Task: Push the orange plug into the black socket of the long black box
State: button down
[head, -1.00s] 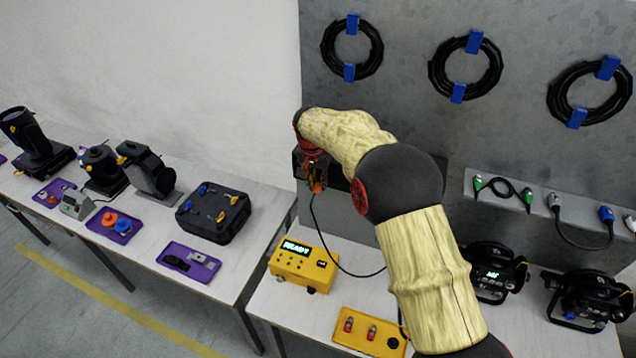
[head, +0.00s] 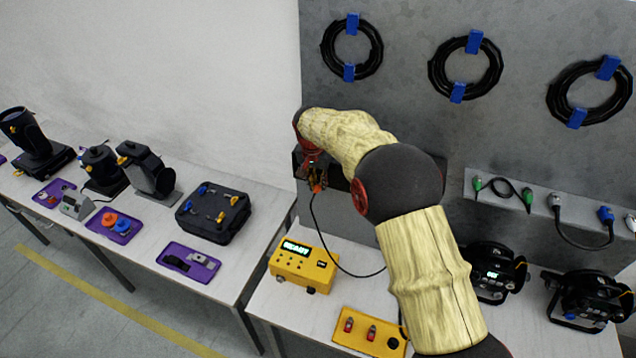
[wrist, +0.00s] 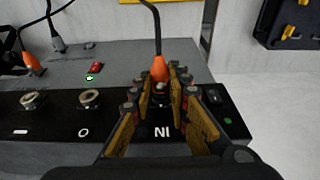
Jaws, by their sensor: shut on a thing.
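The long black box (wrist: 60,118) fills the left and middle of the wrist view, with a grey top and a black front. In the head view the box (head: 338,178) is partly hidden behind my arm. My gripper (wrist: 163,92) is shut on the orange plug (wrist: 160,68), with its black cable leading up in the wrist view. The plug (head: 317,187) shows small in the head view. The plug's front end is at the box's black face, by the upside-down "IN" mark. The fingers hide the socket there, so I cannot tell how deep the plug sits.
A red switch (wrist: 97,67) and a lit green lamp (wrist: 90,78) are on top. A yellow unit (head: 303,268) stands on the table below, near the hanging cable.

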jog(key=shift+w+d, duration=0.15)
jog(key=shift+w, duration=0.5)
dwell(0.5)
jog(key=c, duration=1.6)
grip_release()
jog(key=v, duration=1.2)
